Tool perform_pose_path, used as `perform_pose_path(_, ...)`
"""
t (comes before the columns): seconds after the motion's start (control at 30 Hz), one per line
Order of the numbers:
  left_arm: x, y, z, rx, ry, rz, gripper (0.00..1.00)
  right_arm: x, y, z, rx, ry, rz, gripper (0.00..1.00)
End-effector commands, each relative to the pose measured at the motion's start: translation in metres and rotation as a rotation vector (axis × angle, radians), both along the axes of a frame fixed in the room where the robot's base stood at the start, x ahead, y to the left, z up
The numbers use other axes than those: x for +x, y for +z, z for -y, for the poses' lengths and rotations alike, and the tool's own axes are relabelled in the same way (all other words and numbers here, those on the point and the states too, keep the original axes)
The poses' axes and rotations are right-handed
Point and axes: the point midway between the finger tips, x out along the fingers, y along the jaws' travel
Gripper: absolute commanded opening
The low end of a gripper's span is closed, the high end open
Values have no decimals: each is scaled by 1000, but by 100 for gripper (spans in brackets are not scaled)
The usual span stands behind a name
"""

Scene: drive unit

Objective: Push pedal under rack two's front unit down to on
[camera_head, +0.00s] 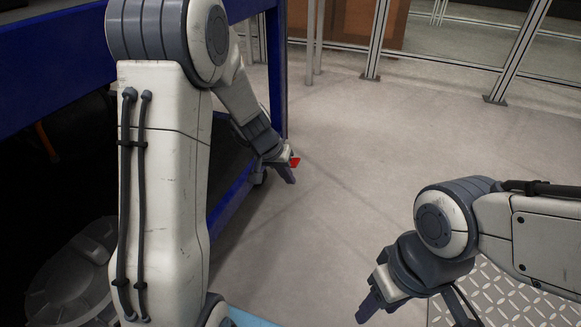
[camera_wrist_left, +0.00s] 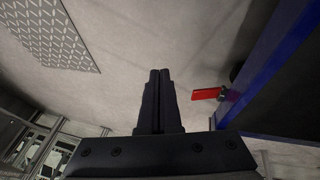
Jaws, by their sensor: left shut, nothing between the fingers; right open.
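The red pedal (camera_head: 294,161) shows in the head view as a small patch just beyond my left gripper, low by the blue rack's leg. In the left wrist view the red pedal (camera_wrist_left: 207,94) sticks out from a dark mount at the blue frame, to the right of the fingers and apart from them. My left gripper (camera_head: 290,180) is shut and empty; its closed fingers (camera_wrist_left: 160,75) also show in the left wrist view. My right gripper (camera_head: 364,312) is at the bottom of the head view, its fingers seen edge-on, far from the pedal. I cannot tell the pedal's tilt.
The blue rack (camera_head: 60,85) stands at the left, partly hidden by my left arm. Its lower rail (camera_head: 230,197) runs near the floor. A metal-post fence (camera_head: 375,40) stands at the back. A tread plate (camera_head: 500,295) lies at lower right. The middle floor is clear.

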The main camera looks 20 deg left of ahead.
Motion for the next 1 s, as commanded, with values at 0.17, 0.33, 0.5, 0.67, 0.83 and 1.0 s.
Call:
perform_pose_path(0.17,86,-23,-44,-82,36,161,0,0,0,0,0,0,0,50)
perform_pose_path(0.33,145,-38,-92,-94,69,334,0,0,0,0,0,0,0,50)
perform_pose_path(0.5,169,-43,-117,-81,86,419,0,0,0,0,0,0,0,50)
perform_pose_path(0.67,171,-43,-120,-77,87,431,0,0,0,0,0,0,0,50)
perform_pose_path(0.83,171,-43,-120,-77,86,429,0,0,0,0,0,0,0,50)
perform_pose_path(1.0,177,-51,-117,-77,84,429,0,0,-4,0,0,0,0,50)
